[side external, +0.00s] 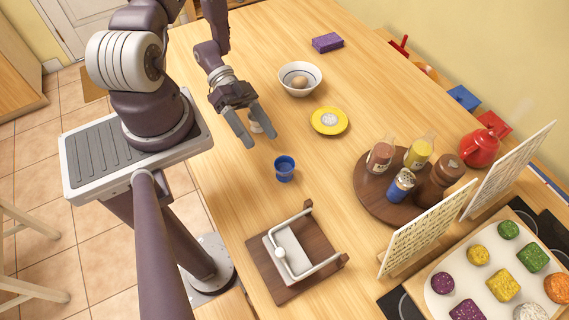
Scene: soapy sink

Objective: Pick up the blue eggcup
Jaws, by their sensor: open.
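A small blue eggcup (284,169) stands upright on the wooden table, left of the round dark tray. My gripper (254,134) is open above the table, up and to the left of the blue eggcup in the picture. Its fingers point down toward the table and do not touch the eggcup.
A white bowl (315,84), a yellow plate (344,121) and a purple block (327,43) lie farther back. A round tray (369,201) holds bottles and shakers. A wooden board with a white handle (320,270) lies in front. Table around the eggcup is clear.

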